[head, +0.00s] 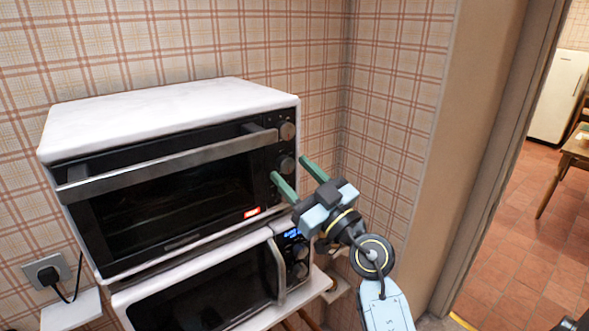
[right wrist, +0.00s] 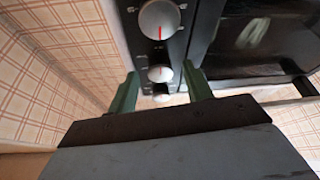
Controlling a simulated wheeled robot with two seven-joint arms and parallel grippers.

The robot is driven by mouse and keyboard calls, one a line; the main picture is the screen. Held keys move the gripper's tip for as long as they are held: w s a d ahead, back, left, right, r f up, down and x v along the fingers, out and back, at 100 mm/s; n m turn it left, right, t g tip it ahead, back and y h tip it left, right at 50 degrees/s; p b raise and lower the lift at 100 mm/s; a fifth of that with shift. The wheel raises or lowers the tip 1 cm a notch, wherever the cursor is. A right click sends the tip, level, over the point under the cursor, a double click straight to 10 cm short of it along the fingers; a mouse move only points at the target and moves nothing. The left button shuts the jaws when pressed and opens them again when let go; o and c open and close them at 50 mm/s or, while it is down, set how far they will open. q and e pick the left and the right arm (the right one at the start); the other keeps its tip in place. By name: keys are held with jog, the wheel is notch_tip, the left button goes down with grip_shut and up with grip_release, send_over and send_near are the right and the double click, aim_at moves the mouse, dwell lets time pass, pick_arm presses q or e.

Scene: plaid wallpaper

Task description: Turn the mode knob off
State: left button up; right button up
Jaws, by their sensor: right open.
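A white toaster oven (head: 180,98) with a dark glass door stands against the wall. On its right-hand panel I see an upper knob (head: 287,131) and a middle knob (head: 286,165); the panel below is partly hidden by my gripper. No label shows which is the mode knob. My right gripper (head: 289,167) is open and empty, its green fingers pointing at the panel. The right wrist view shows a large silver knob (right wrist: 160,18), a second knob (right wrist: 160,74) and a third (right wrist: 161,98) between the fingers. The first two have red marks. My left gripper is out of view.
The oven's bar handle (head: 170,160) sticks out in front. A microwave (head: 205,295) with a blue display sits below. A wall socket with a plug (head: 47,276) is at left; a doorway opens at right.

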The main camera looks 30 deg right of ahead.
jog(key=shift+w+r, duration=0.1)
jog(key=shift+w, duration=0.15)
jog(key=c, duration=1)
jog(key=shift+o, duration=0.2)
